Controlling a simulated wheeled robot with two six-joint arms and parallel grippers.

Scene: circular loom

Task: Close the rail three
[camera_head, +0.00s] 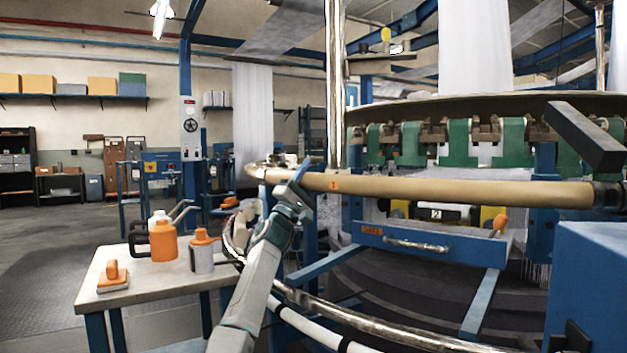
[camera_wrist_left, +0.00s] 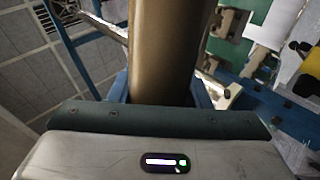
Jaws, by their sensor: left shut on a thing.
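Rail three (camera_head: 460,191) is a long tan bar with a small orange tag marked 3. It runs nearly level across the front of the loom, from a metal fitting at its left end to a dark joint at the right. My left gripper (camera_head: 296,184) is shut on the rail near its left end, just left of the tag. In the left wrist view the rail (camera_wrist_left: 165,50) passes straight into the gripper (camera_wrist_left: 160,106), whose fingertips are hidden. My right gripper is not in view.
A small table (camera_head: 180,282) at the left holds orange-and-white bottles and an orange-handled block. A blue panel (camera_head: 430,246) with a metal handle sits below the rail. A shiny upright post (camera_head: 335,80) rises behind it. Open floor lies at far left.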

